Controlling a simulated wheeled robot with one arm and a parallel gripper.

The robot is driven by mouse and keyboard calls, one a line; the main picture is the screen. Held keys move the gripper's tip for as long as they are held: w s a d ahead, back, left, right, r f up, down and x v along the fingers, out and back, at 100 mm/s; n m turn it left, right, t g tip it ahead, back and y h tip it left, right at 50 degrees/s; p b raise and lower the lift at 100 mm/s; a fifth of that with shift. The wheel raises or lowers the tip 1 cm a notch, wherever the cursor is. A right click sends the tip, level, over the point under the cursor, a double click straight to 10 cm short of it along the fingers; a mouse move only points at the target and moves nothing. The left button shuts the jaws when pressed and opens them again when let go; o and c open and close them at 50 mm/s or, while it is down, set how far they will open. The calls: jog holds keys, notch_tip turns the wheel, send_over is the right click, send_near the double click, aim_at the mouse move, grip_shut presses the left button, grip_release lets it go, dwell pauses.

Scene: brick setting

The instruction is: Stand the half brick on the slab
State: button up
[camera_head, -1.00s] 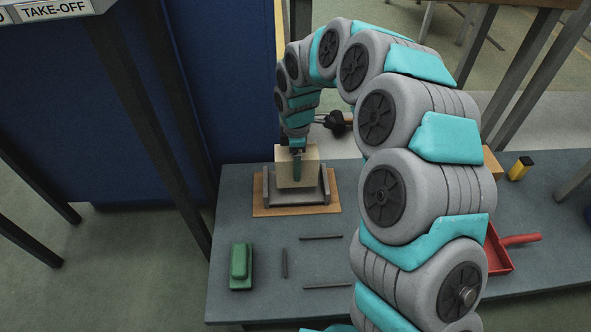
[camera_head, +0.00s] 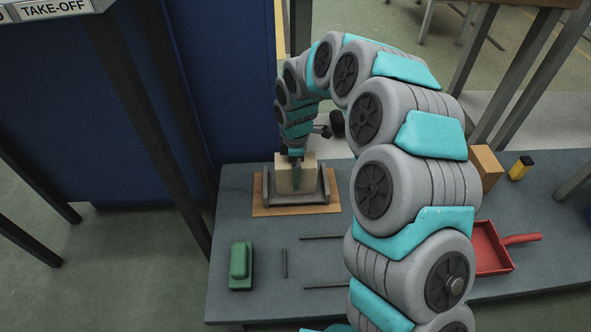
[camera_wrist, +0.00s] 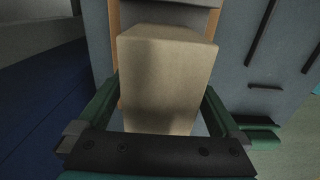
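The half brick (camera_head: 309,172) is a pale tan block, upright within the grey slab (camera_head: 300,200), which has raised dark sides and lies on a wooden board (camera_head: 262,209).
A green block-like tool (camera_head: 240,265) and several thin dark bars (camera_head: 284,263) lie on the grey table (camera_head: 225,195). At the right are a tan block (camera_head: 487,165), a yellow and black item (camera_head: 520,168) and a red dustpan (camera_head: 492,250). A blue panel (camera_head: 225,90) stands behind.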

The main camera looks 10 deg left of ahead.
notch_tip(320, 180, up, 12)
jog(key=shift+p, duration=0.3)
jog(key=shift+r, duration=0.15)
jog(key=shift+d, duration=0.1)
jog(key=s+d+r+m, duration=0.6)
jog(key=s+d, duration=0.3)
jog(key=d, duration=0.1)
jog(key=s+d+m+g, duration=0.1)
jog(key=s+d+m, duration=0.6)
jog(key=s, duration=0.6)
jog(key=s+d+m, duration=0.7)
jog(key=s+d, duration=0.2)
jog(key=s, duration=0.4)
jog(key=shift+s+d+f+m+g, duration=0.15)
jog(key=shift+s+f+m+g, duration=0.05)
jog(key=shift+m+g, duration=0.2)
